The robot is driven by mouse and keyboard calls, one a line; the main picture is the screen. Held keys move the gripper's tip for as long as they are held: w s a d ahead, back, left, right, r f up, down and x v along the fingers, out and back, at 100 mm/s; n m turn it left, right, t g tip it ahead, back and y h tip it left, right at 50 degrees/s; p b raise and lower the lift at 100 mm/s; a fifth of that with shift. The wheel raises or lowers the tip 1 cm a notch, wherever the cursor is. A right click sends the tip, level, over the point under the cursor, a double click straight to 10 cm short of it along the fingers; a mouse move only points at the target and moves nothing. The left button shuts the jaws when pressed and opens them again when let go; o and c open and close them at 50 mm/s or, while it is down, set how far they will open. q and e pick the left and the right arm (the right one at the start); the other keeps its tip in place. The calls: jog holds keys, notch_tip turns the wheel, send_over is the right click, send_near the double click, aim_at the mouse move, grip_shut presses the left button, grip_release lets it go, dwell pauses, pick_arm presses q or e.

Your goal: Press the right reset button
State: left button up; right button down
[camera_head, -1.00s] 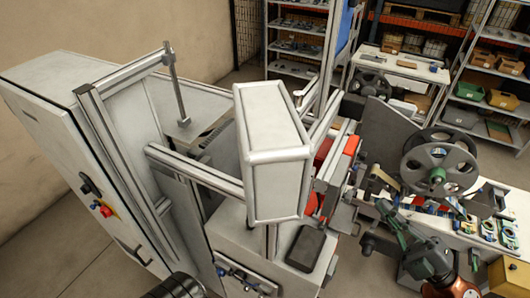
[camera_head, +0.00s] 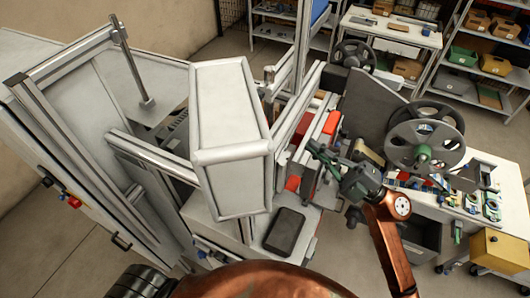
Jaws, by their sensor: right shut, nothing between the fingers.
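My right gripper (camera_head: 316,149) is shut and empty. Its green fingers point up and left, close to the right side of the grey and white machine (camera_head: 230,100). They are beside the red parts (camera_head: 330,122) along its rail; I cannot tell whether they touch anything. No button can be clearly made out as the right reset button. A red knob (camera_head: 73,201) sits on the cabinet front at far left, far from the gripper. My left gripper is not in view.
Large grey reels (camera_head: 424,146) stand just right of my right gripper, beside a dark plate (camera_head: 375,110). A white workbench (camera_head: 480,230) with small parts is at right, a yellow box (camera_head: 500,250) below it. A dark pad (camera_head: 285,232) lies on the machine's front.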

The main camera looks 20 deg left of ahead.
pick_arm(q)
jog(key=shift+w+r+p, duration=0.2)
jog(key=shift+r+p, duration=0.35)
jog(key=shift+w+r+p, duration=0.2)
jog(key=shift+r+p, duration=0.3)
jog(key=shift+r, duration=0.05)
pick_arm(e)
jog(key=s+a, duration=0.5)
jog(key=a, duration=0.2)
jog(key=shift+s, duration=0.15)
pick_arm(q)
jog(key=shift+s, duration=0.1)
pick_arm(e)
jog(key=shift+s, duration=0.1)
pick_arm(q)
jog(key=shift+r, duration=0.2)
pick_arm(e)
jog(key=shift+s+a, duration=0.2)
jog(key=shift+a, duration=0.1)
pick_arm(q)
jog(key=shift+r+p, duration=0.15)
jog(key=shift+p, duration=0.2)
pick_arm(e)
jog(key=shift+s+a, duration=0.2)
jog(key=shift+a, duration=0.15)
dwell(0.6)
jog(key=shift+d, duration=0.1)
jog(key=shift+w+d, duration=0.45)
jog(key=shift+d, duration=0.15)
